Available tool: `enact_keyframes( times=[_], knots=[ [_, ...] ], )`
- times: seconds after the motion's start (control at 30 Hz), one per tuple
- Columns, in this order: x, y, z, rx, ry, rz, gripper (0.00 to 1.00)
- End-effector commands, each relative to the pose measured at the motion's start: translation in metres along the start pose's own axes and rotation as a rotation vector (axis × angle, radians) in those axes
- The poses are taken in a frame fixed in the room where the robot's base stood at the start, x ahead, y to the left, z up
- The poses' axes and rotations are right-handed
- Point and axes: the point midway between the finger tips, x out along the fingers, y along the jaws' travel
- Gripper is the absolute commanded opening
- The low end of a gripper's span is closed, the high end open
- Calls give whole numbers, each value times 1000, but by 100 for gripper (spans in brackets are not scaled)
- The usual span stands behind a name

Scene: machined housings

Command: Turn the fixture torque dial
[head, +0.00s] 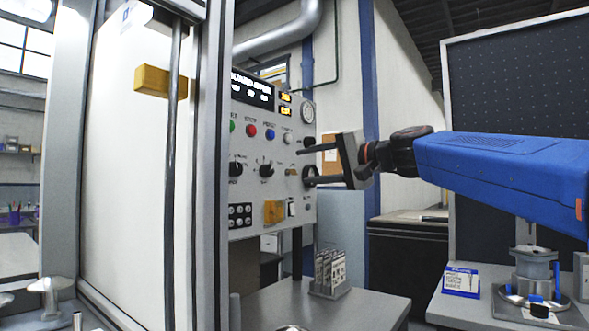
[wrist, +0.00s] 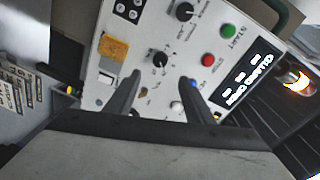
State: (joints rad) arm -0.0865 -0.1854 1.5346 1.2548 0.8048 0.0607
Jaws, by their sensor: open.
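The grey control panel (head: 275,150) carries two black rotary knobs, a left one (head: 236,169) and a middle one (head: 267,170). Their labels are too small to read, so I cannot tell which is the fixture torque dial. My gripper (head: 303,167) is open and empty, its two dark fingers pointing at the panel from the right. In the wrist view, the middle knob (wrist: 160,59) shows just beyond and between the fingertips (wrist: 161,76); the other knob (wrist: 185,12) is farther up. Both knobs look clear of the fingers. Part of the panel is hidden behind the fingers.
Green, red (head: 251,131) and blue buttons sit above the knobs. A yellow block (head: 274,211) and a rocker switch (head: 291,208) are below. A cabinet door frame (head: 208,200) stands left; a card holder (head: 329,274) stands on the bench below.

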Motion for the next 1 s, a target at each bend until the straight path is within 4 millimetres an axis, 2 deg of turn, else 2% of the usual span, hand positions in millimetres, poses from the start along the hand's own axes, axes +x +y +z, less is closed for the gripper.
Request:
enact_keyframes(
  times=[0.1, 0.33, 0.9, 1.0],
  knots=[
    [-21, 0, -1, -1, 3, 0, 49],
    [-40, 0, 0, 0, 1, 0, 49],
    [-44, 0, 0, 0, 0, 0, 49],
    [-46, 8, 5, -8, -2, 18, 49]
  ],
)
